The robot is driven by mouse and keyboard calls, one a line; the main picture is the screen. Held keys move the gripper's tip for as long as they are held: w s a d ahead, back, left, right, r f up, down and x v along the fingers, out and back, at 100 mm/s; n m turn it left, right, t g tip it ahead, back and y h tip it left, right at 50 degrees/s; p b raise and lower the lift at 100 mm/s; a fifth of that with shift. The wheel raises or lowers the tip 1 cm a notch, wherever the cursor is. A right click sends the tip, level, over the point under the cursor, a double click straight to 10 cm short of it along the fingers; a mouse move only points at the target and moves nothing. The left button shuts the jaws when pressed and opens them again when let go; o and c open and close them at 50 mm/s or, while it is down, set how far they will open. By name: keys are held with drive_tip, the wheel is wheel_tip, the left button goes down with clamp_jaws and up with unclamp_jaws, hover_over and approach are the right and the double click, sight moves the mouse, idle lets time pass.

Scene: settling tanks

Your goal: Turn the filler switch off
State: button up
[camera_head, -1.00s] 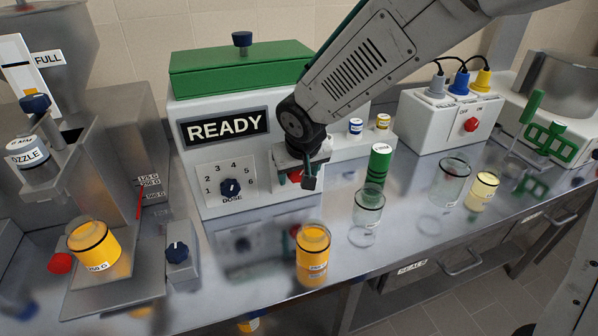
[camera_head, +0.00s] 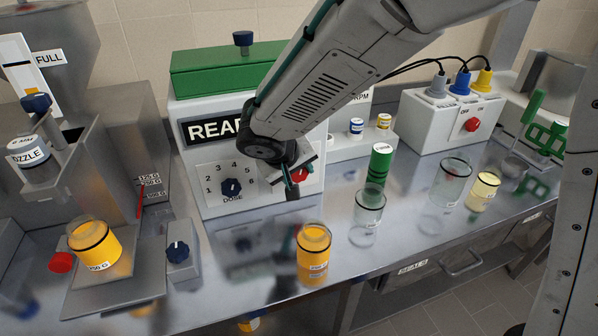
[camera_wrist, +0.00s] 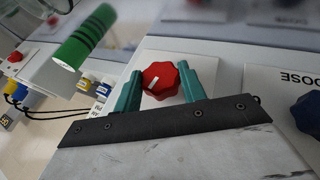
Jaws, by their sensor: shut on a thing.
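The filler is the white machine with a green lid (camera_head: 240,73) and a display, partly covered by my arm, that shows "REA". Its red switch knob (camera_head: 299,176) is on the front, right of the dose dial (camera_head: 231,187). In the wrist view the red knob (camera_wrist: 163,80) is lobed, with a white mark pointing down and left. My gripper (camera_head: 292,188) is at the knob. In the wrist view its teal fingers (camera_wrist: 160,76) lie on both sides of the knob, shut on it. The label by the knob is mostly hidden.
A jar with orange filling (camera_head: 313,250) stands in front of the filler. An empty glass jar (camera_head: 369,208) and a green cylinder (camera_head: 379,168) stand to the right. A white box with a red knob (camera_head: 471,125) is farther right. A nozzle station with a filled jar (camera_head: 94,246) is left.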

drive_tip(key=h, duration=0.1)
drive_tip(key=n+t+h, duration=0.1)
drive_tip(key=h, duration=0.1)
drive_tip(key=t+h, duration=0.1)
drive_tip(key=shift+s+a+f+h, duration=0.1)
drive_tip(key=shift+a+f+h, duration=0.2)
drive_tip(key=shift+h, duration=0.1)
drive_tip(key=shift+f+n+t+h, duration=0.1)
drive_tip(key=shift+n+t+h, duration=0.7)
drive_tip(key=shift+h, duration=0.7)
drive_tip(key=o, duration=1)
drive_tip(key=v, duration=0.8)
drive_tip(key=shift+f, duration=0.15)
